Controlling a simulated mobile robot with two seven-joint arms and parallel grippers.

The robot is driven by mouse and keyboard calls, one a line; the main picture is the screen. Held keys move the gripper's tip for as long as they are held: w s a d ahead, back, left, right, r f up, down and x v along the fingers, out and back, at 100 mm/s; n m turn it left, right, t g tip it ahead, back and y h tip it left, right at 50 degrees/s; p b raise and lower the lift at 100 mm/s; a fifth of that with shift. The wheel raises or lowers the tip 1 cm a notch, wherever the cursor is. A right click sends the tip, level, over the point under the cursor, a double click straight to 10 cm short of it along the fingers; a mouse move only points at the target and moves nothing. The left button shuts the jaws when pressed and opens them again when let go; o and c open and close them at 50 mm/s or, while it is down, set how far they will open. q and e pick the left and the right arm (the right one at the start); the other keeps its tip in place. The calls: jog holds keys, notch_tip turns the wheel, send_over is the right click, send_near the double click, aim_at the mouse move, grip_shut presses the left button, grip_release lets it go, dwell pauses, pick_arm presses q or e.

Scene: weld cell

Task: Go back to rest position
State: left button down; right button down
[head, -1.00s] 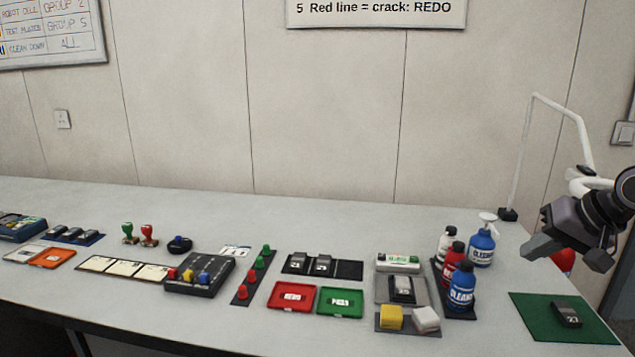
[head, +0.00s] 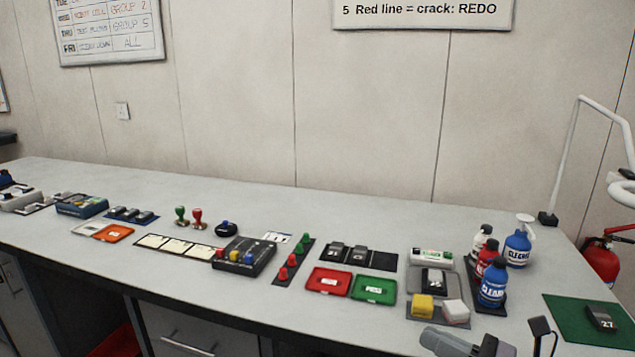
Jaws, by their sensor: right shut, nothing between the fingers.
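My right gripper (head: 482,345) shows at the bottom edge of the head view, right of centre. It is shut and holds nothing, in front of the bench and apart from the things on it. Much of it is cut off by the frame. My left gripper is not in view. A dark block marked 27 (head: 601,318) lies on the green mat (head: 562,313) at the far right, clear of the gripper.
The bench (head: 330,214) carries a red tray (head: 328,283), a green tray (head: 373,290), bottles (head: 491,287), a yellow block (head: 422,306) and a black button box (head: 245,257). A white lamp arm (head: 566,160) stands at the right. The bench's back strip is clear.

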jog(key=s+f+n+h, duration=0.6)
jog(key=s+f+n, duration=0.3)
jog(key=f+n, duration=0.3)
jog(key=s+f+n+g+h, duration=0.1)
jog(key=s+f+n+h, duration=0.5)
jog(key=n, duration=1.2)
jog(key=s+d+f, duration=0.1)
jog(key=s+f, duration=0.3)
jog(key=f, duration=0.3)
jog(key=shift+h, duration=0.3)
